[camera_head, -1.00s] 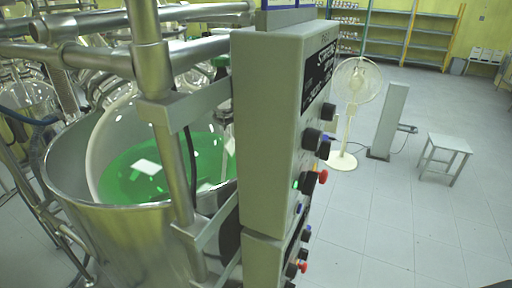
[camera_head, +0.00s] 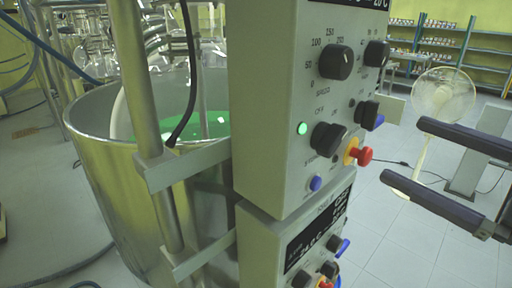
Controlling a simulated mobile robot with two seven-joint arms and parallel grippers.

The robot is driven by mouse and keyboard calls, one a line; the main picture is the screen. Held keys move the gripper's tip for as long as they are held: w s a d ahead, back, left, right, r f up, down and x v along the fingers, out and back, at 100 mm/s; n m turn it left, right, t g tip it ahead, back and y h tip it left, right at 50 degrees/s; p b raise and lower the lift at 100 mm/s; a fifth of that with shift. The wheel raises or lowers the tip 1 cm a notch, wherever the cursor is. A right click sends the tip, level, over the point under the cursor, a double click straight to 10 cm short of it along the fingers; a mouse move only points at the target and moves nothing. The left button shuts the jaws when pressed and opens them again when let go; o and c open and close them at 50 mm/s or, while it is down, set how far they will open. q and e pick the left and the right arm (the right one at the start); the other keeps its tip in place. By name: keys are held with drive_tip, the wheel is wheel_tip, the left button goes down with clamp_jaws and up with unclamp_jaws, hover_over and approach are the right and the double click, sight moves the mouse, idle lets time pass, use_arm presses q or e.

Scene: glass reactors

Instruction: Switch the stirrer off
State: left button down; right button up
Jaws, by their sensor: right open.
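The grey upper control box (camera_head: 265,110) is mounted on the reactor's metal frame. On its face are a black speed knob (camera_head: 335,62), a second black knob (camera_head: 376,53), and a black switch knob (camera_head: 327,138) with an "OFF" mark above it. A green lamp (camera_head: 302,128) beside the switch knob is lit. A red button on a yellow ring (camera_head: 360,154) and a blue button (camera_head: 315,183) sit nearby. My right gripper (camera_head: 402,150) is open and empty, its two dark fingers pointing left toward the panel, apart from it. My left gripper is not in view.
A lower control box (camera_head: 262,250) with a display and more knobs hangs just below. A steel vessel (camera_head: 115,190) with green liquid (camera_head: 210,124) stands to the left. Open tiled floor lies to the right.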

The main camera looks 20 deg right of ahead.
sight(339, 142)
drive_tip(key=shift+n+g+y, duration=0.4)
drive_tip(key=shift+n+y, duration=0.1)
drive_tip(key=shift+y, duration=0.2)
drive_tip(key=p+x, duration=0.1)
drive_tip(key=x, duration=0.2)
drive_tip(key=f+p+x, duration=0.1)
drive_tip(key=x, duration=0.2)
drive_tip(key=a+p+x, duration=0.1)
drive_tip(key=x, duration=0.2)
drive_tip(key=shift+s+f, duration=0.15)
drive_tip(key=shift+s, duration=0.05)
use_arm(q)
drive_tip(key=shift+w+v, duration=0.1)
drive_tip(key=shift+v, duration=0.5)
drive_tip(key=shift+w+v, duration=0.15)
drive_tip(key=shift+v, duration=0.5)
use_arm(e)
drive_tip(key=shift+w+a+f, duration=0.1)
drive_tip(key=shift+w, duration=0.25)
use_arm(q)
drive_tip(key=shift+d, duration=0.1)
use_arm(e)
drive_tip(key=shift+c, duration=0.2)
drive_tip(key=c, duration=1.3)
